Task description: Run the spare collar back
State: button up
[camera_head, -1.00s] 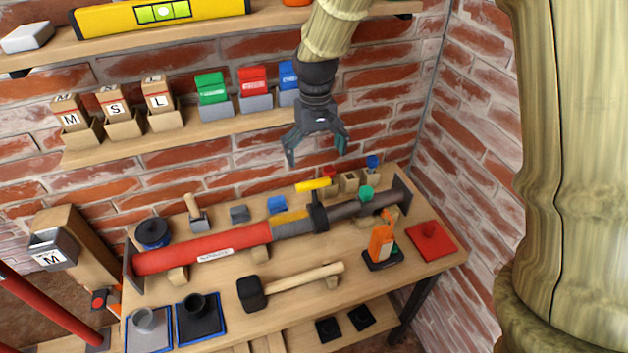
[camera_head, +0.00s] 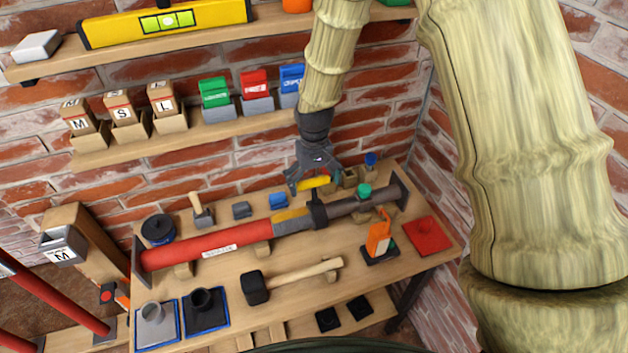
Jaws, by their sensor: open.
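The spare prop lies along the bench, with a long red tube (camera_head: 205,248), a yellow-grey section (camera_head: 292,220) and a dark grey tube (camera_head: 352,206). A dark collar (camera_head: 318,216) sits around it where the yellow-grey section meets the dark tube. A yellow bar (camera_head: 314,183) shows just above the collar, partly overlapped by my gripper. My gripper (camera_head: 313,181) is open and points down, with its fingers on either side of the yellow bar in this view. I cannot tell whether they touch it.
A mallet (camera_head: 290,280) lies in front of the prop. An orange tool (camera_head: 379,238) on a black base and a red plate (camera_head: 428,236) are at right. Small blocks and a blue-topped piece (camera_head: 371,160) stand behind. A shelf with boxes (camera_head: 165,101) runs above.

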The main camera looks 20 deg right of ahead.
jog(key=shift+f, duration=0.3)
jog(key=c, duration=1.4)
